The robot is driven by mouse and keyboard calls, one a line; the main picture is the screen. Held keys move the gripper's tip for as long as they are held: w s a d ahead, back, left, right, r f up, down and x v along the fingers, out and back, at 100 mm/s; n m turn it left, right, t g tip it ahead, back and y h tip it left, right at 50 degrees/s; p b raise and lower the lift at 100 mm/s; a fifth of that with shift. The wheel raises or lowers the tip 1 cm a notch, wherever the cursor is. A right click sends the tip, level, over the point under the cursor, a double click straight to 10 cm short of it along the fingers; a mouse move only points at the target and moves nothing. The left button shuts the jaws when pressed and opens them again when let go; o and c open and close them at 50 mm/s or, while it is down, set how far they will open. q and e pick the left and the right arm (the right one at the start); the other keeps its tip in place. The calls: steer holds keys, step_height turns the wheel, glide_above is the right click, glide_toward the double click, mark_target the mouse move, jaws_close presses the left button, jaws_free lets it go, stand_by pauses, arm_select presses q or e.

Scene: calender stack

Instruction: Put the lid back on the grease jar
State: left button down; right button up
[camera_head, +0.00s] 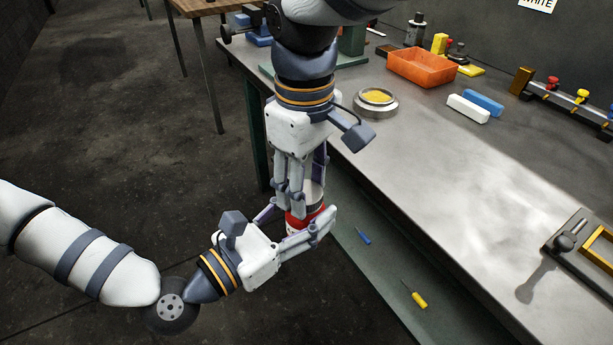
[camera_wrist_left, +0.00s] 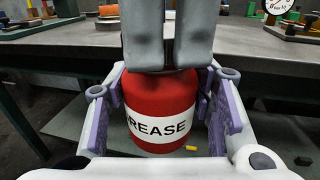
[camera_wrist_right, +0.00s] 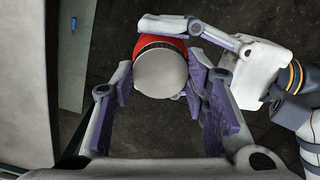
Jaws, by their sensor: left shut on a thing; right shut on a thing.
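The red grease jar (camera_head: 297,219) is held upright off the near side of the bench; its white label reads "REASE" in the left wrist view (camera_wrist_left: 158,98). My left gripper (camera_head: 303,224) is shut around the jar's body. The round grey lid (camera_wrist_right: 161,74) with a dark ribbed edge sits over the jar's top, red showing around it. It also shows in the head view (camera_head: 314,194). My right gripper (camera_head: 298,190) points down from above, shut on the lid. Its fingers hide the lid seam in the left wrist view, so I cannot tell if it is fully seated.
The metal bench (camera_head: 450,165) is to the right, with a green lower shelf (camera_head: 375,270) holding a blue and a yellow screwdriver. An orange bin (camera_head: 422,68), a round dish with yellow contents (camera_head: 376,101) and white and blue blocks stand on the bench. Floor is open at left.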

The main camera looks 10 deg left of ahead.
steer(key=m, duration=0.7)
steer(key=o, duration=1.3)
steer(key=shift+c, duration=0.2)
steer(key=shift+r, duration=2.3)
steer(key=shift+c, duration=0.2)
